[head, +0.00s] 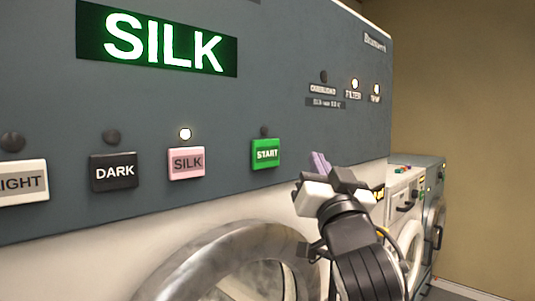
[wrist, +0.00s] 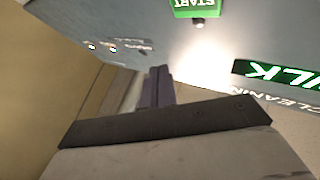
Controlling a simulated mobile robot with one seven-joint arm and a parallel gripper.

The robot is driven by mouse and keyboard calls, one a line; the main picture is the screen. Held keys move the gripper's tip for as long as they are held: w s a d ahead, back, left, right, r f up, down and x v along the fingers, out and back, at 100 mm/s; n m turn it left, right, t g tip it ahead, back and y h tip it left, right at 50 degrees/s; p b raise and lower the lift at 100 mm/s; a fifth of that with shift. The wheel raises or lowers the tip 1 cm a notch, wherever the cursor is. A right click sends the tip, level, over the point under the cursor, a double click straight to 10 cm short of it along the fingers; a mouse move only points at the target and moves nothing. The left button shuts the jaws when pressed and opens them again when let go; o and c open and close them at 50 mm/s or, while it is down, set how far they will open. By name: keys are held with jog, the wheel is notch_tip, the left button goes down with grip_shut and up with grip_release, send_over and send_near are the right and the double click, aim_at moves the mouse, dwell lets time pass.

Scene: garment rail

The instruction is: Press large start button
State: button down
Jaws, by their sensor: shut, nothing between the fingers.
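The green START button (head: 266,154) is on the grey control panel (head: 300,60), to the right of the pink SILK button (head: 187,163). In the wrist view the START button (wrist: 197,7) shows upside down at the top edge, partly cut off. My gripper (head: 321,163) is shut and empty, with its purple fingers together. In the head view it is to the right of and slightly below the START button, apart from it. In the wrist view the shut fingers (wrist: 158,85) point toward the panel; the gap to the panel is hard to judge.
The lit display (head: 158,42) reads SILK, and the lamp above the SILK button is lit. The DARK button (head: 114,172) and LIGHT button (head: 22,182) are farther left. A round metal door (head: 225,255) is below the panel. More machines (head: 415,190) stand at the right by a tan wall.

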aim_at(274, 146)
jog(key=shift+w+a, duration=3.15)
jog(key=shift+w+a, duration=0.1)
jog(key=shift+w, duration=0.05)
jog(key=shift+w+a, duration=0.2)
